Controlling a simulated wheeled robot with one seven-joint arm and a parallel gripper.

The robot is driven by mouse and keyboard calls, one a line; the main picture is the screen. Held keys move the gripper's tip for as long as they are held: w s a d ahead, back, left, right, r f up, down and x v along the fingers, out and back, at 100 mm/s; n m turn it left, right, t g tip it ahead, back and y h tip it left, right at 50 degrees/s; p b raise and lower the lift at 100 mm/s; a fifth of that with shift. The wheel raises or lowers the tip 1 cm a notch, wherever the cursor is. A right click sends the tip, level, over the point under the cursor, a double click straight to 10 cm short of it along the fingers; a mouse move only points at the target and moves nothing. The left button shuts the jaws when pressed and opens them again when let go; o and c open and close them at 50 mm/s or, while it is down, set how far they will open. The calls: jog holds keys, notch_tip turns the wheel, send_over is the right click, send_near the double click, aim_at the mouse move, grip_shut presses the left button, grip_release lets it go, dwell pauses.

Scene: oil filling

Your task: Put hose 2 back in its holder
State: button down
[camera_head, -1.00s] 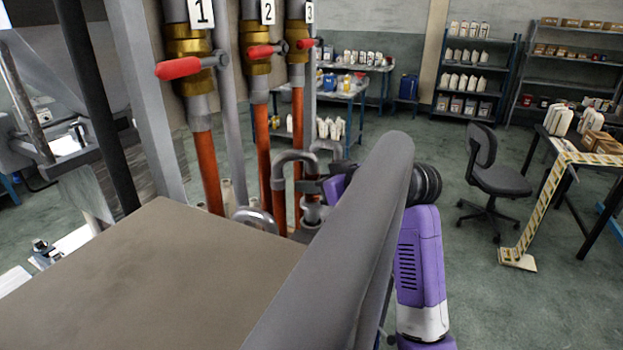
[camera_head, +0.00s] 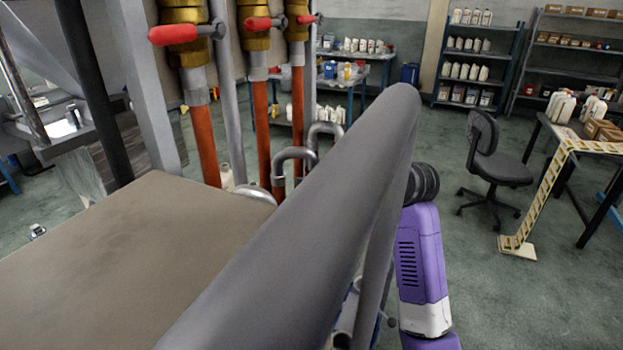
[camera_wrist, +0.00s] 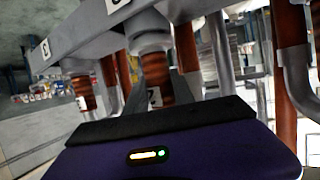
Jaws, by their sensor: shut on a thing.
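Hose 2 (camera_head: 262,130) is the middle one of the orange hoses in the head view, under a brass valve with a red lever. Curved grey metal pipes (camera_head: 294,153) stand near the lower hoses. My gripper is hidden in the head view behind a large grey shape. In the wrist view my gripper (camera_wrist: 158,92) is shut around an orange-brown hose section (camera_wrist: 154,72), below a grey holder collar (camera_wrist: 150,38). A number tag, seemingly 2, shows between the fingers. I cannot tell whether the hose is seated in the holder.
Hose 1 (camera_head: 203,140) and hose 3 (camera_head: 297,110) hang either side of hose 2. A flat brown surface (camera_head: 120,260) fills the front left. An office chair (camera_head: 490,160) and a table (camera_head: 560,135) stand on the right, with open floor between.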

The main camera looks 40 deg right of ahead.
dwell(0.3)
jog(key=c, duration=1)
grip_release()
jog(key=shift+f, duration=0.1)
jog(key=shift+o, duration=0.3)
jog(key=shift+o, duration=0.6)
jog(key=shift+s+p, duration=0.55)
jog(key=shift+s, duration=1.95)
jog(key=s+p, duration=0.1)
jog(key=s, duration=0.6)
